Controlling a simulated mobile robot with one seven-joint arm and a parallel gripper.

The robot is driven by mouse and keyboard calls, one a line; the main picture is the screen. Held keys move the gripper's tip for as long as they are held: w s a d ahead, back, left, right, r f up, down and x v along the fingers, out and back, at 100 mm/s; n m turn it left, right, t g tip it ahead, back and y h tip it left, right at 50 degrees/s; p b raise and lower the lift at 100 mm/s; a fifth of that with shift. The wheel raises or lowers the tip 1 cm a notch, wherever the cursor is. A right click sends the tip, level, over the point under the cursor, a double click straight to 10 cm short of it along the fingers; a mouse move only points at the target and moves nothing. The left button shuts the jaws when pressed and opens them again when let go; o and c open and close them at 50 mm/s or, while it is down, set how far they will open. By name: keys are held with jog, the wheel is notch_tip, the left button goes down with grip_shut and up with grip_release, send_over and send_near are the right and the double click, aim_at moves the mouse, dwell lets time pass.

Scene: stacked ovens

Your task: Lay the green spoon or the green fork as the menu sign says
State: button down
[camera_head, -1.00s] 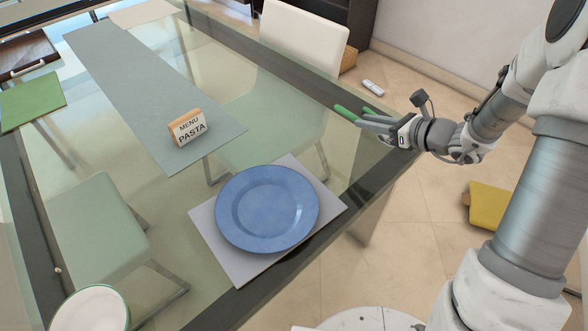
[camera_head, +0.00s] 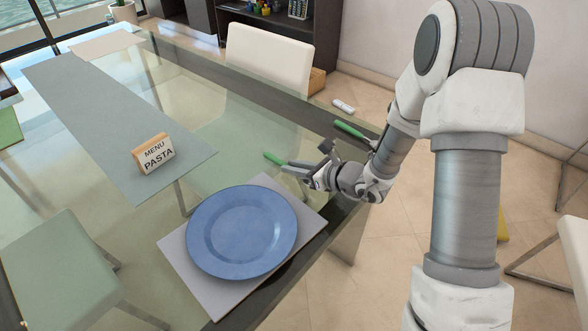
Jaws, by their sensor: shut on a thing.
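The menu sign (camera_head: 153,153), a small wooden block with a white face, reads "MENU PASTA" and stands on the grey runner (camera_head: 110,115). My gripper (camera_head: 291,169) is shut on a green-handled utensil (camera_head: 274,158), above the table behind and right of the blue plate (camera_head: 242,232). The utensil's green end sticks out to the left; its other end is hidden, so I cannot tell spoon from fork. A second green-handled utensil (camera_head: 350,130) lies near the table's right edge. Its metal end is partly hidden by my arm.
The blue plate sits on a grey placemat (camera_head: 196,280) at the table's near edge. The glass table (camera_head: 60,180) is clear between runner and placemat. A white chair (camera_head: 268,57) stands at the far side, and another chair (camera_head: 60,270) at the left.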

jog(key=shift+r, duration=0.1)
jog(key=shift+f, duration=0.25)
jog(key=c, duration=0.8)
grip_release()
jog(key=shift+r, duration=0.1)
